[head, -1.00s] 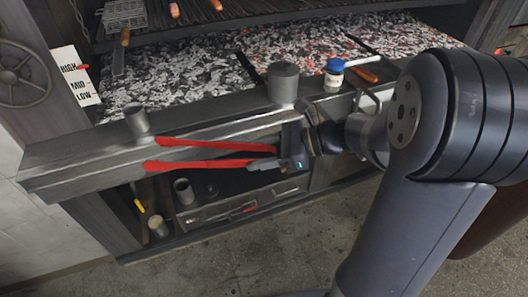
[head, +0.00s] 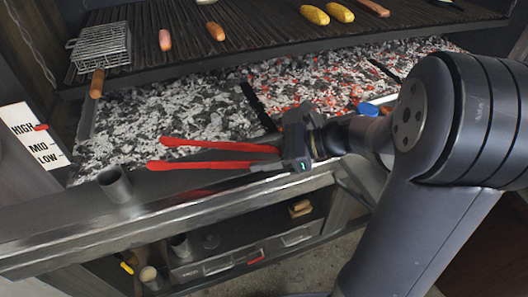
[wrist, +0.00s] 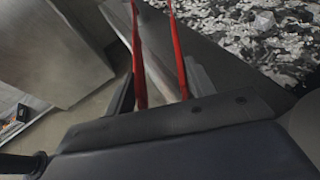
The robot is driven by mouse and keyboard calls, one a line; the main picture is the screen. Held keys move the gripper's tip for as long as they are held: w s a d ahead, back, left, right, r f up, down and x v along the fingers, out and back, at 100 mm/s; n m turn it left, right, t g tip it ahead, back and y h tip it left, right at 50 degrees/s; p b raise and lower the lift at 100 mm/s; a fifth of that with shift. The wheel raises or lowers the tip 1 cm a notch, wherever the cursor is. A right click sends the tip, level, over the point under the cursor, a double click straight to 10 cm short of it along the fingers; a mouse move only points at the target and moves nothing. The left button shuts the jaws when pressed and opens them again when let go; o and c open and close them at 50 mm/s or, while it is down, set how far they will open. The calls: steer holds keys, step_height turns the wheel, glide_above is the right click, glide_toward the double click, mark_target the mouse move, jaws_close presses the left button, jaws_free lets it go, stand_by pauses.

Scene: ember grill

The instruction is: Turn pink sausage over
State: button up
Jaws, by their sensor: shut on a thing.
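The pink sausage (head: 165,40) lies on the dark ridged grill grate (head: 270,35), left of a browner orange sausage (head: 216,31). My gripper (head: 280,158) is shut on red tongs (head: 220,145), with their two arms spread apart and pointing left. In the head view the tongs are in front of the coals, above the front ledge, well below and apart from the pink sausage. The wrist view also shows the red tongs (wrist: 138,60) between my jaws; their far tips are cut off there.
A wire basket (head: 100,48) with a wooden handle stands at the grate's left end. Yellow pieces (head: 315,15) lie farther right. Glowing coals (head: 300,85) lie below the grate. A metal cup (head: 115,184) stands on the front ledge (head: 150,212). A HIGH/MID/LOW sign (head: 32,140) is at left.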

mark_target(264, 177)
steer(key=shift+w+f, duration=0.1)
steer(key=shift+w, duration=0.35)
step_height(264, 177, down, 7)
steer(key=b, duration=0.8)
steer(key=shift+f, duration=0.15)
steer(key=shift+f+b, duration=0.45)
steer(key=shift+f, duration=0.55)
steer(key=shift+c, duration=0.3)
steer(key=o, duration=0.8)
steer(key=shift+c, duration=0.2)
steer(key=p+v, duration=0.1)
steer(key=v, duration=1)
steer(key=shift+p, duration=0.35)
